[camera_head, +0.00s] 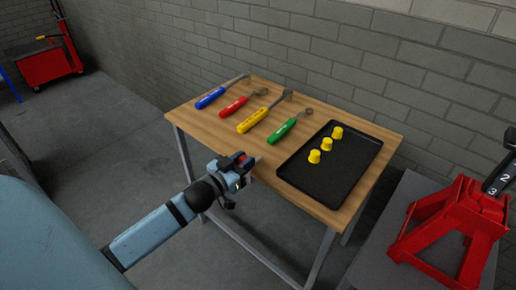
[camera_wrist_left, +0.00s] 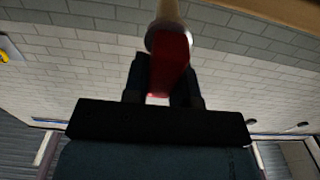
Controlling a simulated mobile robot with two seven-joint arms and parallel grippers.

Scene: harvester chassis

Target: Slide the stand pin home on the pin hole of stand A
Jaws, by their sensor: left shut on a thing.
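A red jack stand (camera_head: 462,222) with a black numbered post (camera_head: 500,178) stands at the right of the head view, partly cut off by the picture edge. No letter shows on it, and I cannot make out its pin hole. My left gripper (camera_head: 244,164) is in front of the workbench's near edge, well left of the stand. It is shut on a red piece with a pale metal end, which looks like the stand pin (camera_wrist_left: 173,62). In the left wrist view the pin sticks out beyond the two dark fingers (camera_wrist_left: 163,80), its metal end outermost. My right gripper is not in view.
The wooden workbench (camera_head: 222,128) holds blue, red, yellow and green-handled tools and a black tray (camera_head: 345,177) with three yellow caps (camera_head: 327,145). A grey surface (camera_head: 385,235) lies under the stand. A brick wall runs behind. A red cart (camera_head: 48,62) stands far left.

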